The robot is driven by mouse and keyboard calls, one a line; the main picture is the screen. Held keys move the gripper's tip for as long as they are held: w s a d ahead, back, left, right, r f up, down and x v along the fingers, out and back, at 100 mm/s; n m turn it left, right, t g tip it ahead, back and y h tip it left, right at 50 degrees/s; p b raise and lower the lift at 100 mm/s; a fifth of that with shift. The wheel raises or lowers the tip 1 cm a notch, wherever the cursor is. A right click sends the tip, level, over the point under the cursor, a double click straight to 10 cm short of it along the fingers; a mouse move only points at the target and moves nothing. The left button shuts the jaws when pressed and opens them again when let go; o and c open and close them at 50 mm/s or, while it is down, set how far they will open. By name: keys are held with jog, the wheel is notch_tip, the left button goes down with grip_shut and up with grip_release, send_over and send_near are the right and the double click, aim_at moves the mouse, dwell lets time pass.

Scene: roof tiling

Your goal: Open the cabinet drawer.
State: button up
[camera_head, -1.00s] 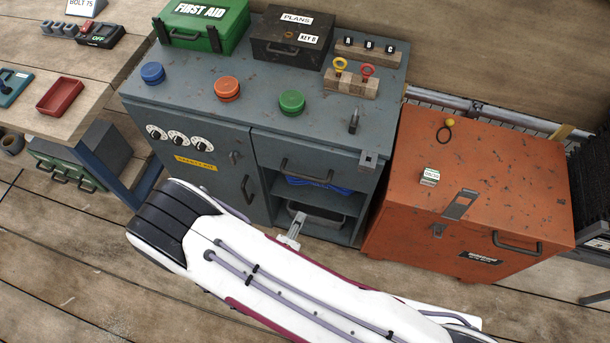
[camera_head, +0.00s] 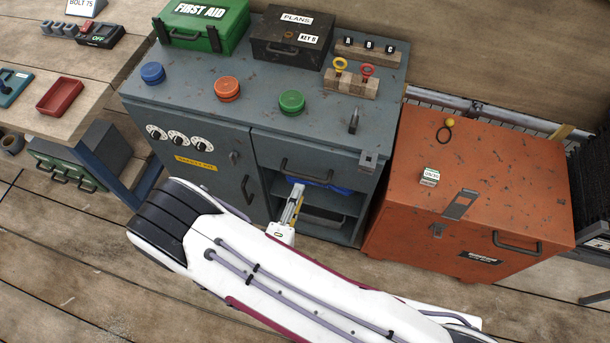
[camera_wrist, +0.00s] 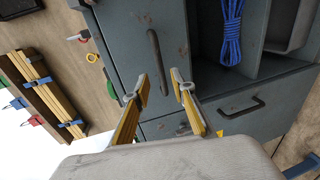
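The drawer (camera_head: 335,155) is in the upper right of the grey-blue cabinet and looks shut. Its dark bar handle (camera_head: 307,171) runs across its front. In the wrist view, which is turned on its side, the drawer handle (camera_wrist: 154,55) stands upright just beyond the fingertips. My gripper (camera_head: 297,190) is in front of the cabinet, just below the handle in the head view. In the wrist view my gripper (camera_wrist: 160,84) is open, with its yellow-sided fingers apart and nothing between them. The handle appears apart from the fingers.
Below the drawer is an open shelf with blue rope (camera_wrist: 232,30) and a grey tray (camera_head: 322,217). The cabinet door (camera_head: 190,140) with its own handle (camera_head: 246,189) is to the left. An orange chest (camera_head: 475,195) stands close on the right.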

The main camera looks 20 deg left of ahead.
aim_at(305, 176)
jog(key=shift+w, duration=0.15)
jog(key=shift+x, duration=3.75)
grip_shut()
